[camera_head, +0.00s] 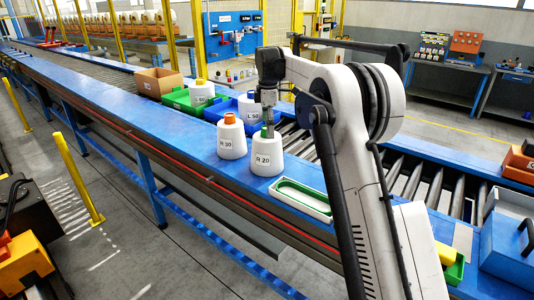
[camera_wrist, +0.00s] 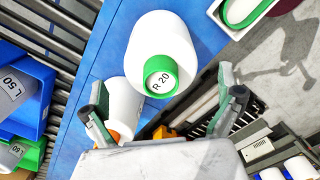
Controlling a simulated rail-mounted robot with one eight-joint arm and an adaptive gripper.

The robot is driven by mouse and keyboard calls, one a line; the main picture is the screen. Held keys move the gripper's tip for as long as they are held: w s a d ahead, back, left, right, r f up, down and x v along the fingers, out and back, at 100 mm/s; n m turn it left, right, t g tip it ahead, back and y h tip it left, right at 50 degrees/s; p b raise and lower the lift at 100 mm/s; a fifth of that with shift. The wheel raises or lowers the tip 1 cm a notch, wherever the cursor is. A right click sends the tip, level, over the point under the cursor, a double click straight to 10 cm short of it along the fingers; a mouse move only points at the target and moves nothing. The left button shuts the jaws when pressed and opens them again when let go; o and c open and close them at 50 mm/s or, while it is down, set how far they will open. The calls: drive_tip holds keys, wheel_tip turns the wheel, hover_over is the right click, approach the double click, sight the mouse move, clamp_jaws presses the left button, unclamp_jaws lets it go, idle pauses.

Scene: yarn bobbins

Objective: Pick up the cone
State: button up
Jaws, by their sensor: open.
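The white R 20 cone (camera_head: 266,158) with a green top stands upright on the blue conveyor edge; it also fills the upper middle of the wrist view (camera_wrist: 158,38). The white R 30 cone (camera_head: 231,142) with an orange top stands close to its left, partly hidden behind my finger in the wrist view (camera_wrist: 122,96). My gripper (camera_head: 269,130) is open and empty at the R 20 cone's top. In the wrist view the fingers (camera_wrist: 161,88) are spread wide, with the green top ahead between them. Contact with the cone cannot be told.
A green tray (camera_head: 190,105) with an L-labelled cone (camera_head: 201,94) and a blue tray (camera_head: 226,108) with the L 50 cone (camera_head: 250,107) stand behind. A cardboard box (camera_head: 158,82) is farther left. A white and green empty tray (camera_head: 300,199) lies right of R 20.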

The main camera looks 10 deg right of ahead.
drive_tip(key=shift+a+f+p, duration=0.15)
drive_tip(key=shift+f+p, duration=0.3)
drive_tip(key=shift+f, duration=1.9)
drive_tip(key=shift+c, duration=0.4)
drive_tip(key=c, duration=1.8)
drive_tip(key=shift+o, duration=0.2)
drive_tip(key=shift+r, duration=0.5)
drive_tip(key=r, duration=0.2)
drive_tip(key=a+r+b, duration=0.1)
drive_tip(key=shift+s+r, duration=0.3)
drive_tip(key=s+a+r+b, duration=0.1)
drive_tip(key=s+a+r, duration=0.5)
drive_tip(key=s+a, duration=0.1)
drive_tip(key=shift+a+r+b, duration=0.25)
drive_tip(key=shift+a+b, duration=0.1)
drive_tip(key=shift+a, duration=0.1)
